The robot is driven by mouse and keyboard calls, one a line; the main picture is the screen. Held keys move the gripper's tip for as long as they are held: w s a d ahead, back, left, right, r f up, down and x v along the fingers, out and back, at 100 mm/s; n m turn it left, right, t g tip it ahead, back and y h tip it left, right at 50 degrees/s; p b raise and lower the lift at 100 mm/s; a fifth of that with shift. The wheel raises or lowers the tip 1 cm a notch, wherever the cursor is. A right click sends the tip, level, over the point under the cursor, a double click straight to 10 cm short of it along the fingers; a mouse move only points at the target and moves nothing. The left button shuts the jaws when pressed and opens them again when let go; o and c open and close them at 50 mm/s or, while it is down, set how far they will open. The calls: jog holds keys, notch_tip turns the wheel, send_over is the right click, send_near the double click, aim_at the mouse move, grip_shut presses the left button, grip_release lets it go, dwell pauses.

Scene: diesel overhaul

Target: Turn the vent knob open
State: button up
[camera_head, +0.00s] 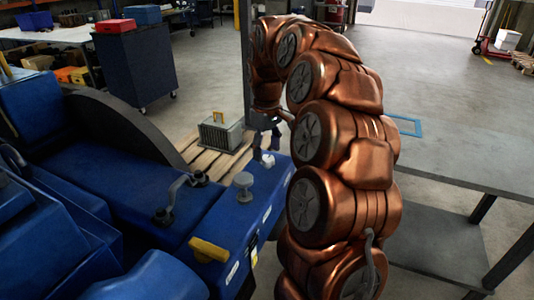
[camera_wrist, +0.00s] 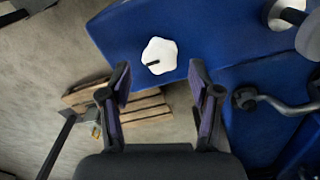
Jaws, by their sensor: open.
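The vent knob is a white lobed knob (camera_wrist: 159,56) with a dark bar-shaped mark, on the blue engine housing (camera_wrist: 130,28). In the wrist view it lies just beyond and between my fingertips. My gripper (camera_wrist: 158,75) is open, with one finger on each side and nothing between the pads. In the head view the knob (camera_head: 264,161) is a small pale shape near the far end of the blue housing, and my gripper (camera_head: 268,138) points down over it. The fingertips partly hide it there. I cannot tell whether the fingers touch it.
A grey round cap (camera_head: 243,180), a curved pipe (camera_head: 180,192) and a yellow handle (camera_head: 208,250) stand on the housing near the knob. A wooden pallet (camera_head: 205,160) bearing a grey finned block (camera_head: 221,134) lies beyond. A grey table (camera_head: 450,150) is at right.

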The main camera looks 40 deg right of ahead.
aim_at(266, 158)
notch_tip(266, 158, up, 10)
dwell(0.6)
jog(key=shift+a, duration=0.1)
dwell(0.4)
